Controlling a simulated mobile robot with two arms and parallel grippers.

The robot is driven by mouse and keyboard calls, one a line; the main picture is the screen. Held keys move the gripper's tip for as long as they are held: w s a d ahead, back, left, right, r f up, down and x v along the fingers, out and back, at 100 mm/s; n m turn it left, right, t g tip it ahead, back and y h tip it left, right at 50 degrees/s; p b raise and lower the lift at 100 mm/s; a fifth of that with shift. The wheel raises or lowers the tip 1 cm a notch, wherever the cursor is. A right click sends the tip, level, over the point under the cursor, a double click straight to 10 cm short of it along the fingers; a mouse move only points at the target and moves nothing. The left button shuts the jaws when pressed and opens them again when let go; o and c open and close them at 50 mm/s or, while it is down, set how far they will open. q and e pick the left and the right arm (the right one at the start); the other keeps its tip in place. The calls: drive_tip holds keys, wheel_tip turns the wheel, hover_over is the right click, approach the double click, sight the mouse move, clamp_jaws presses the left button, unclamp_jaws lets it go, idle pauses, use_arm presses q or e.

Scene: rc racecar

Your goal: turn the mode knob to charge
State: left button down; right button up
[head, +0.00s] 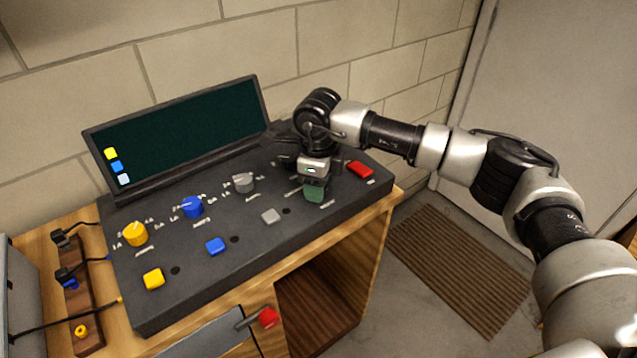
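The dark control console (180,290) lies on the wooden desk. It carries a yellow knob (135,233), a blue knob (193,206) and a grey knob (243,182), each ringed by small white marks. The labels are too small to read, so I cannot tell which knob is the mode knob. My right gripper (288,155) is low over the console's right part, to the right of the grey knob. Its fingers are dark and partly hidden, and I cannot tell whether they touch or hold anything. My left gripper is out of view.
A screen (185,135) stands behind the knobs. Yellow (154,279), blue (215,246), grey (271,216), green (315,192) and red (361,170) buttons sit on the console. A wooden strip with cables (83,300) lies at left. A red-tipped lever (268,317) is at the desk front.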

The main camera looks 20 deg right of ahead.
drive_tip(key=shift+o, duration=1.1)
wheel_tip(320, 180, up, 11)
drive_tip(key=b, duration=0.1)
drive_tip(key=shift+f+b, duration=0.15)
drive_tip(key=shift+b, duration=0.2)
